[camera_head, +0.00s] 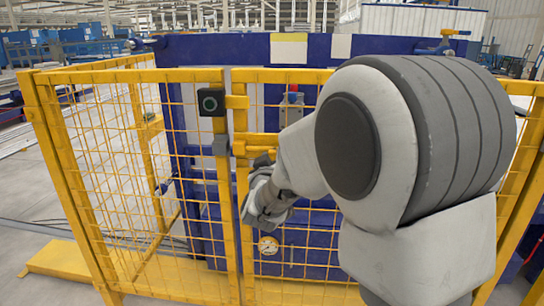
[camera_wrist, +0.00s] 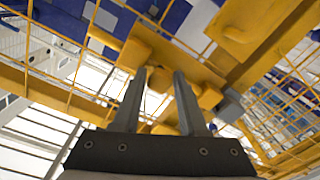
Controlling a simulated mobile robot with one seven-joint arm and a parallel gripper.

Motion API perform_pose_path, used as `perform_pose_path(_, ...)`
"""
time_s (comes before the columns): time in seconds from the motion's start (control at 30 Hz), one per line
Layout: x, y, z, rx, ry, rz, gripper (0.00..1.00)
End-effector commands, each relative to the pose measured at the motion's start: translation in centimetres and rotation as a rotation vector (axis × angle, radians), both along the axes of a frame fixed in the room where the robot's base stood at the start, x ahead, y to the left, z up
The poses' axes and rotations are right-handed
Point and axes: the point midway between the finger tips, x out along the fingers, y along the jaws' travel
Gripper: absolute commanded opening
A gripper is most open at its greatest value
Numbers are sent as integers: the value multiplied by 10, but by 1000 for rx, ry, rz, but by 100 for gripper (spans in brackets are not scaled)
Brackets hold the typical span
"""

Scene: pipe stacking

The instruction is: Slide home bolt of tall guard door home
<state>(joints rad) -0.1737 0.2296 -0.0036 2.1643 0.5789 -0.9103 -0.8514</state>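The tall guard door (camera_head: 290,235) is a yellow mesh panel, and it stands in line with the fence. Its yellow bolt (camera_head: 256,143) sits at the door's left edge, beside a grey block (camera_head: 221,145) on the post side. How far the bolt reaches into that block cannot be told. My gripper (camera_head: 263,163) is just below the bolt, in front of the mesh. In the wrist view my gripper (camera_wrist: 160,74) has its two fingers apart. Yellow bolt parts (camera_wrist: 160,80) show between and beyond the fingertips; contact cannot be told. My arm hides the door's right side.
Yellow mesh fencing (camera_head: 105,150) runs to the left. A blue machine (camera_head: 300,48) with a round gauge (camera_head: 268,246) stands behind the mesh. Open floor (camera_head: 40,200) lies at the left.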

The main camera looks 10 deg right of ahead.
Motion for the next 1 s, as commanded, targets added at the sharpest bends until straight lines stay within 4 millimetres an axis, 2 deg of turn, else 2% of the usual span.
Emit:
perform_pose_path(0.03,0,0,0,0,0,0,31)
perform_pose_path(0.2,0,0,0,0,0,0,0)
perform_pose_path(1.0,0,0,0,0,0,1,0)
